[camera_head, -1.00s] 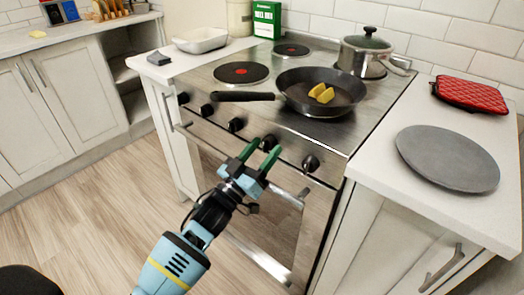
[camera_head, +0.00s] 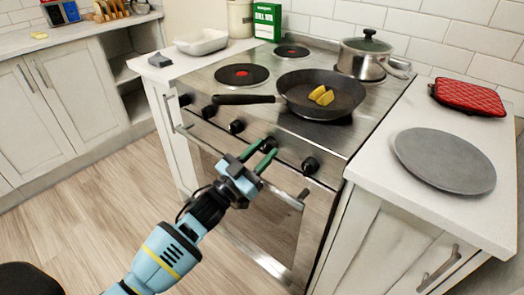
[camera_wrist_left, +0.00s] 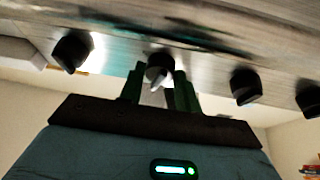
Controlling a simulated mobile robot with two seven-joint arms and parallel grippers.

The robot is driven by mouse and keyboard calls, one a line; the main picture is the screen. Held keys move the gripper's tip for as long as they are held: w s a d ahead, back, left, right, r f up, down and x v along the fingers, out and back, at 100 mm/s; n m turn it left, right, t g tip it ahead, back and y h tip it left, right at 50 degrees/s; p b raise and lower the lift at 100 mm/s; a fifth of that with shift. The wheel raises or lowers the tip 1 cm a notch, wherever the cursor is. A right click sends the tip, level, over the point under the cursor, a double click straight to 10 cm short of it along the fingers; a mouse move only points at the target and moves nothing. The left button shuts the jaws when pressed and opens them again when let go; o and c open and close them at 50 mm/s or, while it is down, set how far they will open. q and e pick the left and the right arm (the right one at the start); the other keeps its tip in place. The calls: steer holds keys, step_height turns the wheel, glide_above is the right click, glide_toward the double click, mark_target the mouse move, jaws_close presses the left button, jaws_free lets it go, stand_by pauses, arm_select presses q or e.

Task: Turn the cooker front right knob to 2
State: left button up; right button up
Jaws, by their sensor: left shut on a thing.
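The cooker (camera_head: 290,205) has a row of dark round knobs along its front panel. My left gripper (camera_head: 262,153) has its green fingers around the second knob from the right (camera_head: 270,143). In the left wrist view that knob (camera_wrist_left: 160,66) sits between the two fingers (camera_wrist_left: 158,88), its pale pointer showing, and the fingers are shut on it. The rightmost knob (camera_head: 310,165) stands free beside it. The other knobs, such as the middle one (camera_head: 236,126), are untouched. Number marks are too small to read. My right gripper is not in view.
A black pan (camera_head: 300,100) with yellow pieces stands on the hob, its handle pointing left. A lidded pot (camera_head: 365,62) is behind it. The oven door handle (camera_head: 285,195) runs below the knobs. A grey plate (camera_head: 445,160) lies on the right counter.

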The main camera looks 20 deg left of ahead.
arm_select(q)
steer(key=m, duration=0.3)
steer(key=shift+a+r+g+h+p, duration=0.1)
steer(key=shift+r+g+h+p, duration=0.1)
steer(key=shift+g+h+p, duration=0.15)
steer(key=m+g+p, duration=0.2)
steer(key=m+p, duration=0.1)
steer(key=m, duration=0.3)
steer(key=m+g+p, duration=0.2)
steer(key=m+p, duration=0.2)
steer(key=m, duration=0.3)
steer(key=r+m+g+p, duration=0.1)
steer(key=m+g+p, duration=0.2)
steer(key=m, duration=0.3)
steer(key=shift+w+a+r+m+p, duration=0.15)
steer(key=shift+m+p, duration=0.25)
steer(key=shift+p, duration=0.35)
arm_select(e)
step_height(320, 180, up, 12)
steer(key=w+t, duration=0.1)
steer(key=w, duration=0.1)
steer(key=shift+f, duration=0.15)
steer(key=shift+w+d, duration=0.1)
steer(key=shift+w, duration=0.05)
arm_select(q)
steer(key=o, duration=0.7)
steer(key=shift+o, duration=1.3)
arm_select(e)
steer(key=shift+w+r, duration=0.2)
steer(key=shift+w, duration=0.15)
